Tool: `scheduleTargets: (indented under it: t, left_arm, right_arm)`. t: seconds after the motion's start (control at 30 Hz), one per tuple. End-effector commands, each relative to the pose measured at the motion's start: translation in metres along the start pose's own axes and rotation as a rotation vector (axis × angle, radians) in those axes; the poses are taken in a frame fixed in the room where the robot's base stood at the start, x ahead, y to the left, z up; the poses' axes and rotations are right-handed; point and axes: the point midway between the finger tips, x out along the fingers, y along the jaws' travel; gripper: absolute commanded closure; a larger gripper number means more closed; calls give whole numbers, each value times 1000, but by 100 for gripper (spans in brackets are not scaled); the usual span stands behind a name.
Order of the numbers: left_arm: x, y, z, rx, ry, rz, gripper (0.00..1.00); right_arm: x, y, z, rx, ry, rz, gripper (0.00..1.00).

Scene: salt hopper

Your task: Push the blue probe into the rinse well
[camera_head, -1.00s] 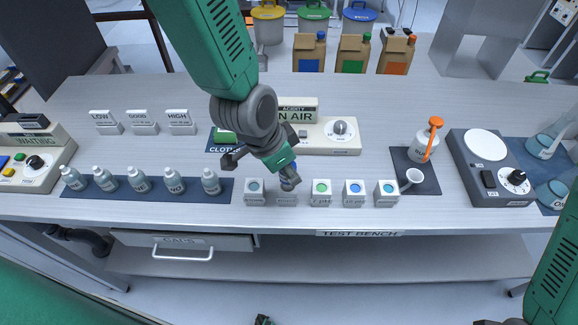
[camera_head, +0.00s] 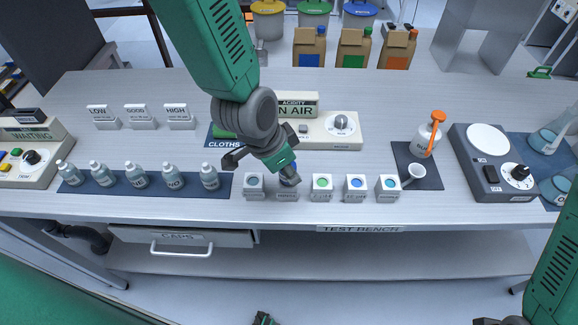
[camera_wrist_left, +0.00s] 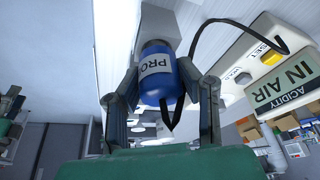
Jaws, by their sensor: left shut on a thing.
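My left gripper (camera_head: 282,168) is shut on the blue probe (camera_wrist_left: 157,78). In the left wrist view the probe sits between the two fingers, with a white label reading "PRO" and a black cable beside it. The probe is over the second block of the well row, the rinse well (camera_head: 288,194), whose opening is hidden. I cannot tell how deep the probe is.
Neighbouring wells (camera_head: 254,186) and (camera_head: 322,187) stand close on both sides. The acidity meter (camera_head: 335,128) is just behind. Small bottles (camera_head: 137,175) stand on a blue mat at left. A squirt bottle (camera_head: 428,135) and a scale (camera_head: 490,165) are at right.

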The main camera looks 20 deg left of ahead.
Motion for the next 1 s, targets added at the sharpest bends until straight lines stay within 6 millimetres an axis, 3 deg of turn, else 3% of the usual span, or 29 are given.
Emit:
scheduleTargets:
  t: [0.63, 0.67, 0.7, 0.73, 0.97, 1.0]
  left_arm:
    - [11, 0, 4, 0, 0, 0, 100]
    - [11, 0, 4, 0, 0, 0, 66]
    - [11, 0, 4, 0, 0, 0, 52]
    - [11, 0, 4, 0, -1, 0, 45]
    - [10, 0, 4, 0, 0, 0, 45]
    - [10, 0, 4, 0, 0, 0, 31]
  right_arm:
    - [7, 0, 0, 0, 0, 0, 60]
    - [7, 0, 0, 0, 0, 0, 60]
    - [7, 0, 0, 0, 0, 0, 60]
    - [7, 0, 0, 0, 0, 0, 60]
    - [7, 0, 0, 0, 0, 0, 60]
    - [7, 0, 0, 0, 0, 0, 60]
